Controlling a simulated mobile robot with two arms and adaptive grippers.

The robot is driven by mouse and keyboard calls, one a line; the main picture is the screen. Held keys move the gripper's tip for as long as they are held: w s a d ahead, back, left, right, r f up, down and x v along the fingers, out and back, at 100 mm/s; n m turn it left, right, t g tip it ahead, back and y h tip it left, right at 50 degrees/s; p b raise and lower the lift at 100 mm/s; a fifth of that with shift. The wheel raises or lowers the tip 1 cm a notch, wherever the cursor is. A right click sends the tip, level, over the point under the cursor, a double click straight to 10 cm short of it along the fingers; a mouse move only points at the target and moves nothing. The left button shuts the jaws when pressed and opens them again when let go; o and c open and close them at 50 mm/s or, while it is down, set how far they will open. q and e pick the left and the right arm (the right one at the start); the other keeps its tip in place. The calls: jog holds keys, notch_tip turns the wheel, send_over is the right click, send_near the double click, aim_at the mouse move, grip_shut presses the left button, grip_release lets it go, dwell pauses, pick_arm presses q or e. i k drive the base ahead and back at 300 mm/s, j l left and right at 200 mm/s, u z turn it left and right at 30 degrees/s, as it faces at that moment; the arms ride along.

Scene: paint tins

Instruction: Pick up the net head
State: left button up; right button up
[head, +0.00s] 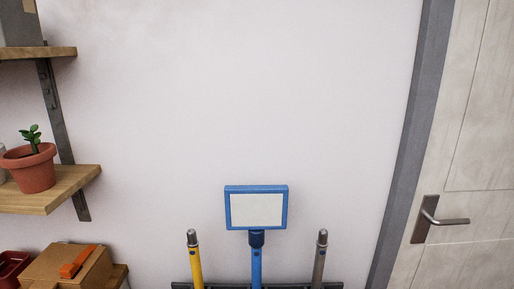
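A rectangular head with a blue frame and a pale inner panel (256,209) stands upright in front of the wall at the lower middle. It may be the net head; I cannot make out any mesh at this size. It sits on top of a blue pole (256,265) by a dark blue collar (256,239). The pole's lower end is cut off by the picture edge. Neither of my grippers is in view.
A yellow pole (195,262) and a grey pole (319,262) stand either side at a dark rack (225,286). Shelves at left hold a potted plant (31,165) and a cardboard box (72,266) with an orange item (78,262). A door (470,150) is right.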

aim_at(255, 210)
jog(key=k+j, duration=0.15)
jog(key=k, duration=0.85)
